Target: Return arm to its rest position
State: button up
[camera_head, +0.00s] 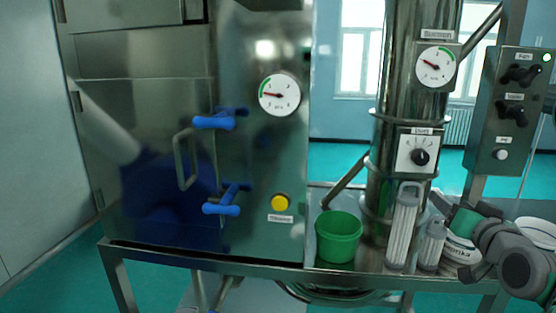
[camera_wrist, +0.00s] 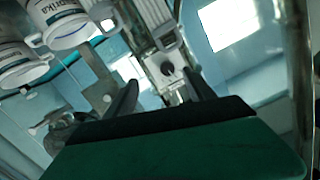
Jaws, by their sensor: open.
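My gripper (camera_wrist: 161,80) is open in the wrist view, with its two dark fingers apart and nothing seen between them. In the head view my grey arm reaches in from the lower right, and the green part of the wrist shows (camera_head: 466,221) above the right end of the metal table (camera_head: 205,258). The gripper is near a white labelled jar (camera_head: 459,248), which is partly hidden by the arm. I cannot tell whether they touch.
A steel cabinet with blue handles (camera_head: 221,209) stands left. A green bucket (camera_head: 338,238) and white ribbed filters (camera_head: 404,228) stand by the steel column (camera_head: 406,95). A control box (camera_head: 505,110) rises above the arm. Two white jars (camera_wrist: 70,22) (camera_wrist: 20,64) show in the wrist view.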

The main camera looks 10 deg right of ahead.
jog(key=a+f+n+g+y, duration=0.4)
jog(key=a+f+g, duration=0.3)
jog(key=a+f, duration=1.15)
jog(key=s+a+f+n+g, duration=0.2)
jog(key=s+a+f+g, duration=0.4)
jog(key=s+a, duration=0.6)
notch_tip(320, 180, down, 2)
jog(key=shift+s+a+f, duration=0.15)
jog(key=shift+s+a, duration=0.05)
jog(key=shift+s, duration=0.15)
